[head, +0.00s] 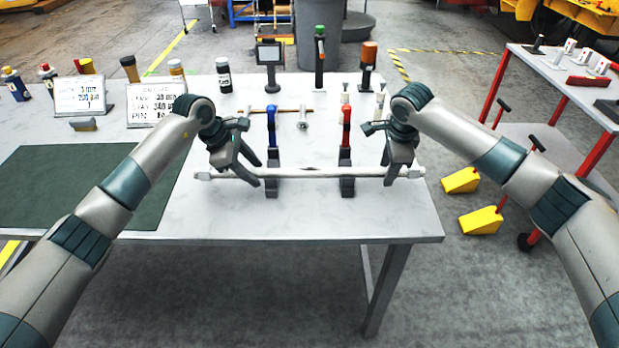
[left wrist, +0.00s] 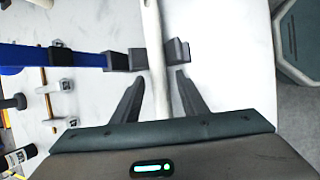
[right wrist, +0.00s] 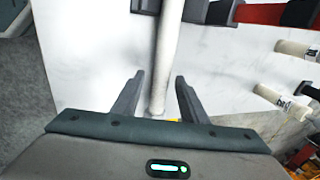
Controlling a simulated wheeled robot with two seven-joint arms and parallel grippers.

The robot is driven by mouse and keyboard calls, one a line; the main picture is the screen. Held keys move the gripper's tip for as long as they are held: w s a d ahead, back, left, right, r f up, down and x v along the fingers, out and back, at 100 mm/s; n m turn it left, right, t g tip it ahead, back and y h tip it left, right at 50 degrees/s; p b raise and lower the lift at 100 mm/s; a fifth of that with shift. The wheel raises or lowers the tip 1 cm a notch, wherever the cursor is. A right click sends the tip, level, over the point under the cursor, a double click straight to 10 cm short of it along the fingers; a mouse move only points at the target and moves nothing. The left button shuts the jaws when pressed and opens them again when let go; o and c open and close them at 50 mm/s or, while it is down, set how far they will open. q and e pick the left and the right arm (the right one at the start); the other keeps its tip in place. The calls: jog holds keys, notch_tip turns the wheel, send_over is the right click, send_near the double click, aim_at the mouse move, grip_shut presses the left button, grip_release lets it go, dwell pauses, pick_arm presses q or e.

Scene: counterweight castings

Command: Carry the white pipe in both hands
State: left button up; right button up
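The white pipe (head: 305,173) lies level across two dark stands near the table's front edge. One stand has a blue clamp (head: 271,125), the other a red clamp (head: 346,125). My left gripper (head: 238,172) is at the pipe's left end, fingers open on either side of it; the pipe (left wrist: 156,60) runs between the fingers in the left wrist view. My right gripper (head: 399,172) is at the right end, also open; in the right wrist view the pipe (right wrist: 167,50) passes between its fingers with gaps.
A dark green mat (head: 60,180) covers the left of the table. Two sign cards (head: 80,95), bottles and upright tools stand towards the back. Yellow wedges (head: 481,221) and a red-legged cart (head: 570,85) stand at the right. The table's front right is clear.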

pick_arm(q)
jog(key=shift+r, duration=0.1)
jog(key=v, duration=1.1)
jog(key=shift+s+a+r, duration=0.15)
jog(key=shift+r, duration=0.2)
pick_arm(e)
jog(key=shift+r, duration=0.1)
jog(key=v, duration=1.1)
jog(key=shift+r, duration=0.4)
jog(key=shift+s+f, duration=0.1)
jog(key=shift+s, duration=0.05)
